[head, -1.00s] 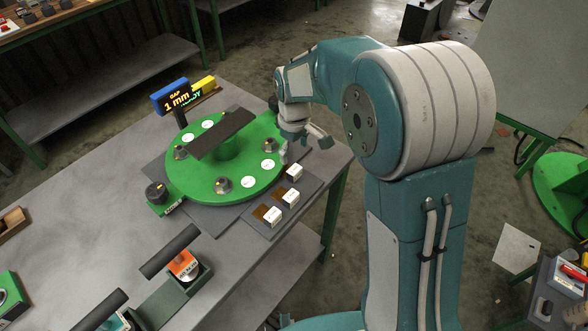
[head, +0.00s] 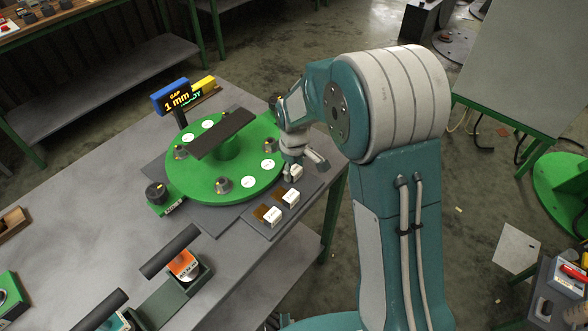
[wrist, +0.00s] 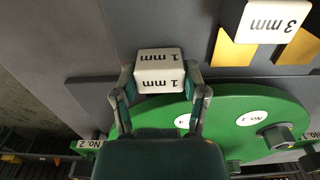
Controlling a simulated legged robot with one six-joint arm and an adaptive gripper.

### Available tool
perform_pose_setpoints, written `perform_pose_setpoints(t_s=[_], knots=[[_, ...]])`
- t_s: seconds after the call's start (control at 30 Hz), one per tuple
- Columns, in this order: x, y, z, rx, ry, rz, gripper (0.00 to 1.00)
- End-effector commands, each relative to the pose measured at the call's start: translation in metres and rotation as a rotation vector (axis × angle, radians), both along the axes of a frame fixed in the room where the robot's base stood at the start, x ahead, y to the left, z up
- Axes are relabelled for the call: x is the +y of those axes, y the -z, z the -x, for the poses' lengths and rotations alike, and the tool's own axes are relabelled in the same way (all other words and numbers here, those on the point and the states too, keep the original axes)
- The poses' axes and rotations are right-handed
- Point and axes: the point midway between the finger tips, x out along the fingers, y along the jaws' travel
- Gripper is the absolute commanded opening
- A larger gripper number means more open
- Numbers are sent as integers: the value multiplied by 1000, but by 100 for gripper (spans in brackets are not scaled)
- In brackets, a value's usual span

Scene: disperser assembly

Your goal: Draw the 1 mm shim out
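The 1 mm shim's white block (wrist: 160,72), marked "1 mm" on two faces, sits between the fingertips of my gripper (wrist: 159,80) in the wrist view. One finger is on each side, very close to the block; any contact is hard to make out. In the head view the same block (head: 296,172) is the farthest of the white blocks at the green disc's right edge. My gripper (head: 304,170) is low over it with its fingers spread. The shim's plate under the block is hidden.
The green round fixture (head: 245,183) carries a dark raised bar (head: 222,134) and several metal studs. Two more white blocks on brown plates stand nearby, one marked "3 mm" (wrist: 271,20). A display (head: 176,98) reads "GAP 1 mm". The table's right edge is close.

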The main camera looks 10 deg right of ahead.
Motion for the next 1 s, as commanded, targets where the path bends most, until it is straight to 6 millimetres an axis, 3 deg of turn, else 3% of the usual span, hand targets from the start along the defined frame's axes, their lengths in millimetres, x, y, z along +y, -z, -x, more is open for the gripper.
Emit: perform_pose_setpoints(t_s=[0.23, 0.53, 0.87, 0.9, 0.93, 1.0], knots=[[-5, 1, 4, 2, 1, 1, 0], [-35, 1, 33, 5, 2, 1, 0], [-38, 2, 37, 10, 0, 1, 0], [-38, 3, 38, 11, 0, 1, 75], [-38, 2, 38, 11, 0, 1, 88], [-38, 2, 37, 8, 0, 0, 91]])
